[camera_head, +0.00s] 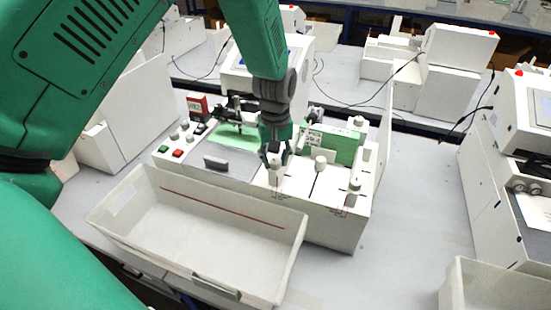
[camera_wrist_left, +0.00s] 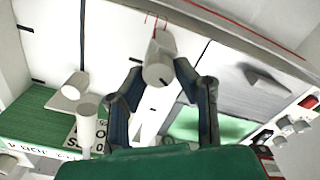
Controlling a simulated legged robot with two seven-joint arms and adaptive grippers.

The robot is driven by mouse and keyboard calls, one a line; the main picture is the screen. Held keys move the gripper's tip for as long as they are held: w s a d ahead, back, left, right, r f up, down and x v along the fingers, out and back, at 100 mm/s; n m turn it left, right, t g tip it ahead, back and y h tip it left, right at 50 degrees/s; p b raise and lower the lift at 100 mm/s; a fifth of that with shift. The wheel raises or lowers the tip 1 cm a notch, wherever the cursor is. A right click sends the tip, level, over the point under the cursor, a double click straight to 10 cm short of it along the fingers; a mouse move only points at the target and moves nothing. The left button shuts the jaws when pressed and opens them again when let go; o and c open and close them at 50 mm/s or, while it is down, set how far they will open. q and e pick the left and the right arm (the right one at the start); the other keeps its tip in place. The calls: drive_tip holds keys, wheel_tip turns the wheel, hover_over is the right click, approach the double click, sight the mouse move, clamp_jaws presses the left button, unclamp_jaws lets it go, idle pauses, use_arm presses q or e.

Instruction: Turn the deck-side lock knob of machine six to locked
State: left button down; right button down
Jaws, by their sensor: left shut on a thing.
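My left gripper (camera_head: 274,155) reaches down from above to the front part of a white machine (camera_head: 330,218). It is shut on a white cylindrical knob (camera_head: 276,172). In the left wrist view the two fingertips (camera_wrist_left: 160,70) stand on either side of this knob (camera_wrist_left: 158,58), whose round end faces the camera. Thin red lines mark the surface beside it. The knob's locked or unlocked position cannot be read. Other white knobs stand on the deck, one in the middle (camera_head: 320,162) and one at the front right (camera_head: 354,187). My right gripper is not in view.
An empty white bin (camera_head: 205,212) stands close in front of the machine. A green block (camera_head: 330,145) with a label lies on the deck. Red and grey buttons (camera_head: 178,153) sit at the left. Another machine (camera_head: 500,200) stands right, past bare tabletop (camera_head: 415,215).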

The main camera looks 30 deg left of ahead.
use_arm(q)
drive_tip(key=m, duration=0.5)
drive_tip(key=shift+d+m, duration=0.1)
drive_tip(key=shift+m, duration=0.2)
drive_tip(key=m, duration=0.5)
drive_tip(key=shift+m, duration=0.3)
drive_tip(key=c, duration=1.3)
unclamp_jaws()
drive_tip(key=shift+o, duration=0.2)
drive_tip(key=shift+s+r, duration=0.1)
drive_tip(key=shift+s, duration=0.1)
drive_tip(key=shift+w, duration=0.1)
